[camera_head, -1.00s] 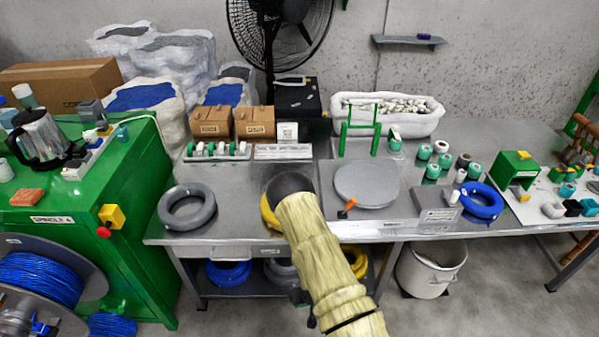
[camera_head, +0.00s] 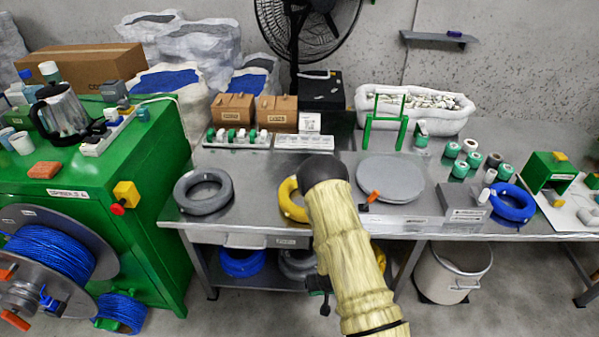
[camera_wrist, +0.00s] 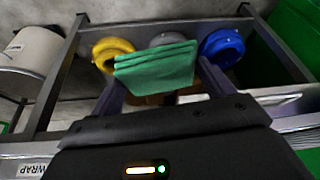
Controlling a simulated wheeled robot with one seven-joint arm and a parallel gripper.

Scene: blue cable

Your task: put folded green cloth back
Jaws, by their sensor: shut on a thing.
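The folded green cloth (camera_wrist: 155,66) is held between the two fingertips of my gripper (camera_wrist: 160,78) in the wrist view. It looks flat and layered, with its fold edges towards the camera. Behind it in that view are the coils on the lower shelf, and the cloth partly covers the grey one. I cannot tell how far it is from the shelf. In the head view my sleeved arm hangs before the bench front; the cloth and fingertips are hidden there.
The lower shelf holds a blue coil (camera_wrist: 221,47), a yellow coil (camera_wrist: 111,52) and a grey coil (camera_wrist: 167,39). The steel bench (camera_head: 250,212) carries coils, cartons and a round grey plate (camera_head: 390,180). A white bin (camera_head: 453,272) stands right; the green cabinet (camera_head: 150,225) is left.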

